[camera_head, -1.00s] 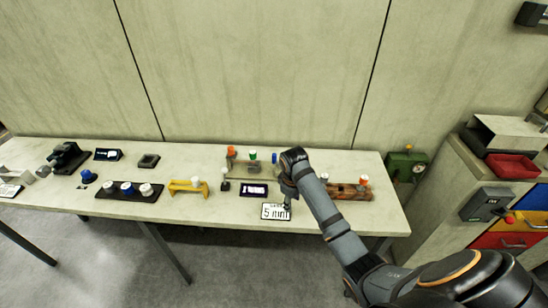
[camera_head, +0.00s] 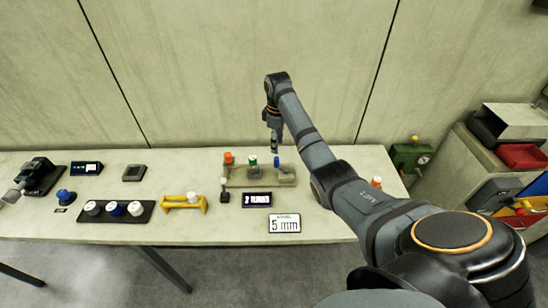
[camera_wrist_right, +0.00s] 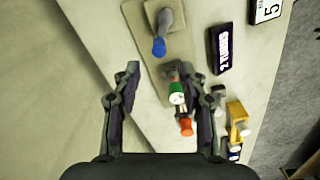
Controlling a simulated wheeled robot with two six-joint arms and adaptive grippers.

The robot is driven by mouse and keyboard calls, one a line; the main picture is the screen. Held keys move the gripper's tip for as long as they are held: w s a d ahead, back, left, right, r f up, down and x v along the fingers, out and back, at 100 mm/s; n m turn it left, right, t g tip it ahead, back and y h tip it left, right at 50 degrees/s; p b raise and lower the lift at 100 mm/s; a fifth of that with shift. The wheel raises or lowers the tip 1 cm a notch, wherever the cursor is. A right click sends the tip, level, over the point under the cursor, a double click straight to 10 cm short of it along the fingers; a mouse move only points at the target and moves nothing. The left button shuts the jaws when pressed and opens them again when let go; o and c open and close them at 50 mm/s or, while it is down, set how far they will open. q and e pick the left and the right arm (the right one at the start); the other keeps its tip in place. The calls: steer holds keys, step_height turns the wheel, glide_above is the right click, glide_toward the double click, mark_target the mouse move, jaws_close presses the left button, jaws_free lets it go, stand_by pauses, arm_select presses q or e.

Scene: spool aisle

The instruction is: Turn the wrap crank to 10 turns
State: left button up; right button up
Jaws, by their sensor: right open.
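A dark post with a pale top (camera_head: 225,190) stands left of the display. My right gripper (camera_head: 274,148) points down above the board's rear, near the blue peg. My left gripper is out of view.
A "5 mm" card (camera_head: 285,223) lies at the front edge. A yellow bracket (camera_head: 184,203), a dark tray of knobs (camera_head: 117,212) and a black device (camera_head: 40,177) stand to the left. The wall is close behind the bench. My forearm hides part of the bench's right end.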

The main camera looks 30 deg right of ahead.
mark_target(276, 158)
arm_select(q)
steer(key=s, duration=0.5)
arm_select(e)
steer(key=f, duration=0.3)
steer(key=shift+s+f+p, duration=0.2)
steer(key=shift+s+p, duration=0.05)
steer(key=shift+p, duration=0.1)
steer(key=shift+w+f, duration=0.15)
steer(key=shift+f, duration=0.45)
steer(key=shift+w+f, duration=0.15)
steer(key=shift+f, duration=0.45)
steer(key=f, duration=0.3)
steer(key=shift+w+f, duration=0.2)
steer(key=shift+f, duration=0.15)
steer(key=shift+s+f, duration=0.1)
steer(key=shift+f, duration=0.05)
steer(key=shift+c, duration=1.2)
steer(key=c, duration=0.5)
jaws_close()
arm_select(q)
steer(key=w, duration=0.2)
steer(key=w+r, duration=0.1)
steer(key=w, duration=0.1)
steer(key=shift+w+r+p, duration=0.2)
steer(key=shift+p, duration=0.1)
